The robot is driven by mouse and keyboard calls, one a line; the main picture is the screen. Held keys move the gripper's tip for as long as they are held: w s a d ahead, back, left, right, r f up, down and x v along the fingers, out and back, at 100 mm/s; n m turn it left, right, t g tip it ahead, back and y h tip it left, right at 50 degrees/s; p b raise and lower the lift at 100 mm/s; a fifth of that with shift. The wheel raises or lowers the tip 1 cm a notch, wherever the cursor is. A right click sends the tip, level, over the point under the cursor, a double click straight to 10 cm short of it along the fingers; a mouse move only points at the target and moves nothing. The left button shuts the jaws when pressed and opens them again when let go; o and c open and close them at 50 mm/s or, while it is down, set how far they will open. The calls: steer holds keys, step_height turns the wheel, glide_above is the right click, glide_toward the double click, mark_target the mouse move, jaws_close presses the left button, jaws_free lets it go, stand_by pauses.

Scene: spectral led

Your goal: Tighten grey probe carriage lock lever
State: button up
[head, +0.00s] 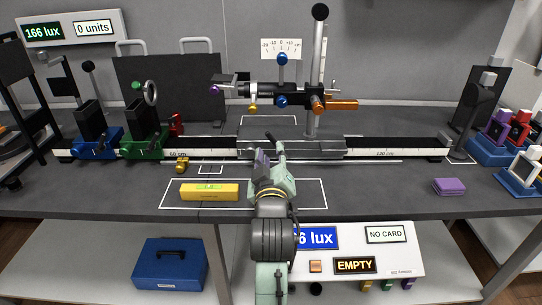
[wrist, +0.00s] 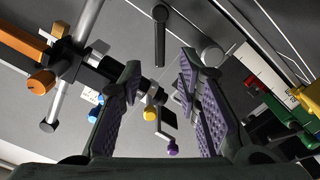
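My gripper (wrist: 160,76) is open in the wrist view, its purple-padded fingers apart with nothing held between them. A dark grey rod-like lever with a rounded end (wrist: 160,36) shows just beyond the fingertips, near the gap's centre line. A thicker grey cylinder (wrist: 211,55) with a slim arm is to its right. I cannot tell for sure which is the lock lever. In the head view my gripper (head: 270,152) is at the front of the grey carriage (head: 325,149) on the rail. My arm hides part of that area, and contact cannot be seen.
An orange-ended probe assembly (head: 340,105) on a tall post (head: 317,65) stands above the carriage. Green (head: 145,147) and blue (head: 95,150) carriages are on the rail to the left. A yellow block (head: 209,191) lies in front. The bench front right is mostly clear around a purple block (head: 449,186).

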mark_target(271, 139)
steer(key=w+p, duration=0.1)
steer(key=w, duration=0.3)
steer(key=shift+w+r+p, duration=0.15)
steer(key=shift+p, duration=0.25)
steer(key=shift+w, duration=0.6)
steer(key=shift+c, duration=0.3)
jaws_close()
